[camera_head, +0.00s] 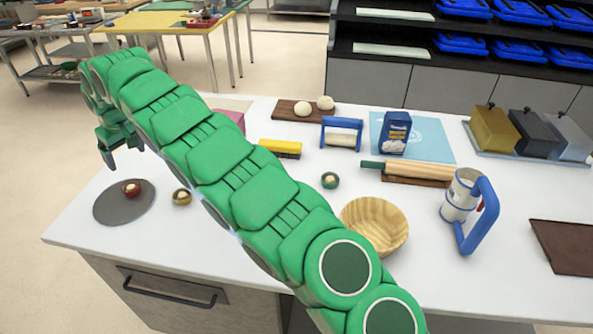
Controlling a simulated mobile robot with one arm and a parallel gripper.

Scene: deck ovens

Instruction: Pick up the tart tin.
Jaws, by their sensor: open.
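I cannot tell for sure which thing is the tart tin. Several small round vessels stand on the white counter. A gold-coloured one (182,198) stands just right of the plate. My gripper (122,158) is open and empty, pointing down above the counter's left end, apart from the vessels. My green arm crosses the view and hides part of the counter.
A wooden bowl (374,227) stands right of my arm, partly behind it. A yellow brush (280,148), a pink object (232,116), a rolling pin (420,170) and a blue-handled jug (463,200) are on the counter (90,238). Its front left corner is clear.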

